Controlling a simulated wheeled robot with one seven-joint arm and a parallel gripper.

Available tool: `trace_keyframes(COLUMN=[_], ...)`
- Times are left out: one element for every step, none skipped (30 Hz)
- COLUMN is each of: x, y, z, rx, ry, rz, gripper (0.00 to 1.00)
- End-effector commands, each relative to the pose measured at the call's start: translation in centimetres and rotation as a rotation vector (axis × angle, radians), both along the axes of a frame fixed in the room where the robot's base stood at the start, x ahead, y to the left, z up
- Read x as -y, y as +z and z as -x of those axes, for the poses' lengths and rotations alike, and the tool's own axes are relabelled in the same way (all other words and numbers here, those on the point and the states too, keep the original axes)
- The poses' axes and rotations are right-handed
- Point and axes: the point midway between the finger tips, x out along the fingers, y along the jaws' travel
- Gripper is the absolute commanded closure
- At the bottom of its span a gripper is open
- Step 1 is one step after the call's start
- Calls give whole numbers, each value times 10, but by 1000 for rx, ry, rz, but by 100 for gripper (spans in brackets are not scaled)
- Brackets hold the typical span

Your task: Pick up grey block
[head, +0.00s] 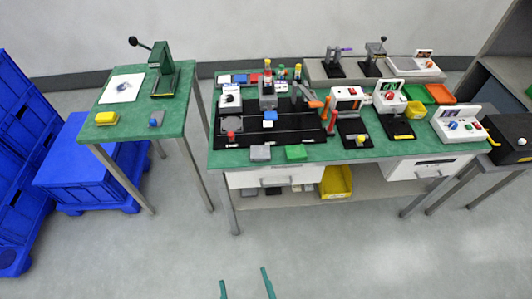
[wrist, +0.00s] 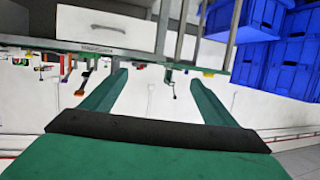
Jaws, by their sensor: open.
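A grey block (head: 260,152) lies on the green top of the main table (head: 350,153), at its front edge left of centre. A green block (head: 295,152) lies just right of it, with a small gap. My gripper (head: 246,285) shows at the bottom of the head view, over the floor and well short of the table. Its two green fingers are apart with nothing between them. In the wrist view my gripper (wrist: 158,78) is also open and empty. That view looks upside down, and I cannot make out the grey block there.
A white drawer (head: 275,177) and a yellow bin (head: 336,182) sit under the main table. A smaller green table (head: 140,132) holds a press (head: 164,75) and a yellow block (head: 106,118). Blue crates (head: 85,175) stand at left. The floor before the tables is clear.

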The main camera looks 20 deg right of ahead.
Motion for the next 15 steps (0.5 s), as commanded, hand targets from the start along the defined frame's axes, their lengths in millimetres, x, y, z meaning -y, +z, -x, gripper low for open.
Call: trace_keyframes(x=[4,6,10,13,15,20,23,27,32,36,41,47,52,57,64], y=[-4,-8,-12,-15,-17,-20,-22,-23,-25,-26,-26,-26,-26,-25,-23], z=[-19,-29,-42,-52,-62,-75,-85,-95,-109,-119,-129,-143,-153,-163,-176], rx=[5,1,-5,-9,-13,-19,-22,-27,-32,-36,-40,-46,-50,-54,-60], ry=[-16,-23,-34,-42,-51,-61,-70,-78,-89,-98,-106,-117,-126,-135,-146], rz=[-1,-2,-4,-5,-6,-6,-7,-8,-9,-9,-10,-11,-12,-12,-13], gripper=[20,20,20,20,20,20,20,20,20,20,20,20,20,20,20])
